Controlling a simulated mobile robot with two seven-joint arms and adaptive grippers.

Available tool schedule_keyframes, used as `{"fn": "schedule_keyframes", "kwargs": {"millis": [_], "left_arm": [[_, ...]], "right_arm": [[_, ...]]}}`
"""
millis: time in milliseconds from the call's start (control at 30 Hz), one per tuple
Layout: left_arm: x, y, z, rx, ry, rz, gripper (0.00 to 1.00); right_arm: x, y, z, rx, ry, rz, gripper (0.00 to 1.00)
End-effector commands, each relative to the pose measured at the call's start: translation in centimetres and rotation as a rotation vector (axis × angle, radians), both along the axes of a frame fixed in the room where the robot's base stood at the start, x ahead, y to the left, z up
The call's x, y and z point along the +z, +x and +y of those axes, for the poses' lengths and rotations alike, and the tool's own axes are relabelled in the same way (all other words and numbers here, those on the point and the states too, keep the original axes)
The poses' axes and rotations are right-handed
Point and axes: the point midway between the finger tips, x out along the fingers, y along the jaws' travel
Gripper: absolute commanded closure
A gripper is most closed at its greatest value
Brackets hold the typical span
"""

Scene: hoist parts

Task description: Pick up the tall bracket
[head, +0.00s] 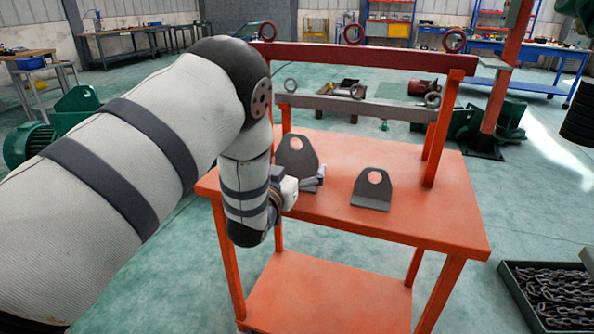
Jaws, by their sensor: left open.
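The tall bracket (297,153), a grey plate with a rounded top and a round hole, stands upright on the orange table (330,212). My left arm comes in from the left, and my left gripper (312,183) is open low beside the tall bracket's base. The wrist and the gripper hide the bracket's lower part, so I cannot tell whether they touch. A shorter grey bracket (374,185) with a hole stands upright on the table to the right. My right gripper is not in view.
A red beam (365,57) with ring eyes and a grey beam (350,107) span the rack behind the brackets. The tabletop right of the short bracket is clear. A crate of chains (505,290) stands on the floor at the right.

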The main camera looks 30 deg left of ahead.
Motion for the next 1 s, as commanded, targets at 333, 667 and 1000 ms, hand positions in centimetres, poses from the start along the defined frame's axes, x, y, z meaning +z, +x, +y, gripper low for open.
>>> {"fn": "schedule_keyframes", "kwargs": {"millis": [333, 667, 1000], "left_arm": [[-0.2, 1.3, 0.4, 0.001, -0.001, 0.004, 0.05], [0.0, 1.3, 0.4, 0.0, -0.001, -0.002, 0.7], [1.0, 1.4, 0.3, 0.0, 0.0, -0.005, 0.7]], "right_arm": [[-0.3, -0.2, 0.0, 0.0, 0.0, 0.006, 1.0], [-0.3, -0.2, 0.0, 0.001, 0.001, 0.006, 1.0], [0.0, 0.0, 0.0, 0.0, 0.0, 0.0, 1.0]]}}
